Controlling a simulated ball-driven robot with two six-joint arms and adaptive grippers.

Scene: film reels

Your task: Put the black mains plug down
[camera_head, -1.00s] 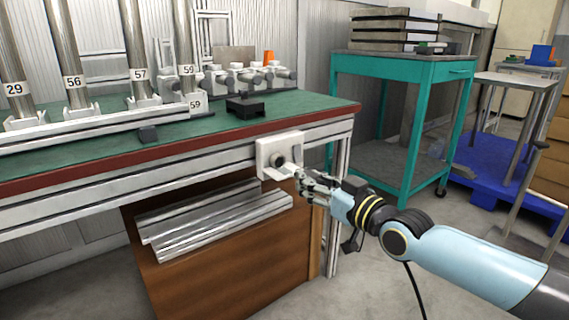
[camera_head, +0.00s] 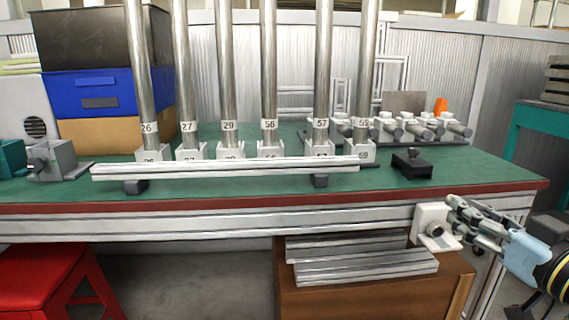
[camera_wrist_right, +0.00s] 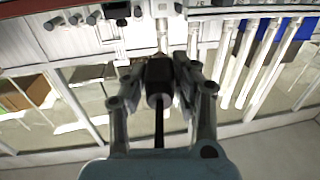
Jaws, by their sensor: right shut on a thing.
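The black mains plug (camera_wrist_right: 159,74) shows in the right wrist view between the fingers of my right gripper (camera_wrist_right: 160,68), with its dark cable running back toward the wrist. In the head view my right gripper (camera_head: 468,222) is shut, just right of the white socket box (camera_head: 436,226) on the front of the workbench. The plug is mostly hidden by the fingers there. I cannot tell whether its front touches the socket. My left gripper is not in view.
The green workbench top (camera_head: 470,172) has a bare patch at its right end. A black clamp block (camera_head: 412,165) stands behind the socket. Several numbered metal tubes stand in a rack behind a pale rail (camera_head: 230,168). A red stool (camera_head: 50,280) is at lower left.

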